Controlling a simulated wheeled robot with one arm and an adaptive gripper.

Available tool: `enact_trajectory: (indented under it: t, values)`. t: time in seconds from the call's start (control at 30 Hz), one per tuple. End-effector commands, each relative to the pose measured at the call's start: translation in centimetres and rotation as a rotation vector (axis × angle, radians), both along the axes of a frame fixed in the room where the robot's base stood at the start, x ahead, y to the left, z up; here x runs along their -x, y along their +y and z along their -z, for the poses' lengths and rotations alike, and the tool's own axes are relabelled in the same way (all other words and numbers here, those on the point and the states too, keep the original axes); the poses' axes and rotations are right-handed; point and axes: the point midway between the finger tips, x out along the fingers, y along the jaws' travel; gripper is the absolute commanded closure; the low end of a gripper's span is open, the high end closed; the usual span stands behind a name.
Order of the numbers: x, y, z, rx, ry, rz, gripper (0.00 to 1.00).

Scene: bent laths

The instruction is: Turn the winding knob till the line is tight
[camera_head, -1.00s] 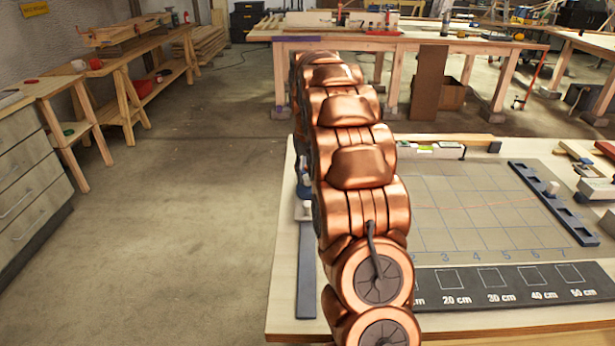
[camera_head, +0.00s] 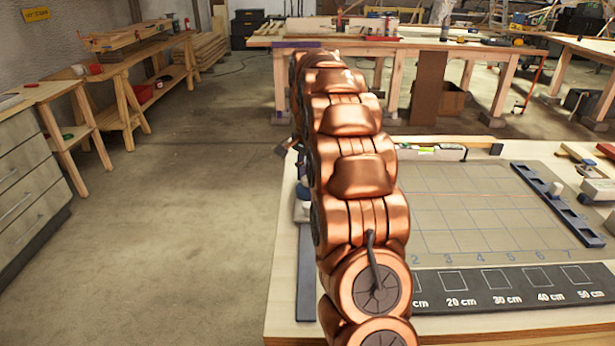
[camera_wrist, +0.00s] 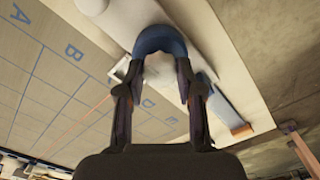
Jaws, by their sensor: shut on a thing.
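In the wrist view my gripper (camera_wrist: 160,78) has its two dark fingers on either side of a blue rounded knob (camera_wrist: 160,40), shut on it. A thin orange-red line (camera_wrist: 78,127) runs across the gridded board (camera_wrist: 40,65).
The pale bench (camera_head: 285,270) carries a black scale strip (camera_head: 500,290) in front and a dark blue notched rail (camera_head: 555,205) at right. A level (camera_head: 432,153) lies at the back. A blue-grey bar (camera_head: 306,270) lies left of my arm. The floor at left is clear.

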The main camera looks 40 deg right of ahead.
Motion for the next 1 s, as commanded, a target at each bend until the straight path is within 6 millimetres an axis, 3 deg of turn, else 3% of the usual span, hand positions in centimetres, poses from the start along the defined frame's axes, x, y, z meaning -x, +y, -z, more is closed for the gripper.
enact_trajectory:
  t: [0.4, 0.93, 0.97, 1.0]
  values:
    - [-0.04, 0.12, 0.02, -0.003, 0.0, 0.181, 0.98]
    - [-0.07, 0.12, -0.02, -0.002, -0.001, 0.204, 0.99]
    - [-0.07, 0.12, -0.02, -0.002, -0.001, 0.204, 0.63]
    - [-0.07, 0.11, -0.02, -0.001, -0.001, 0.204, 0.59]
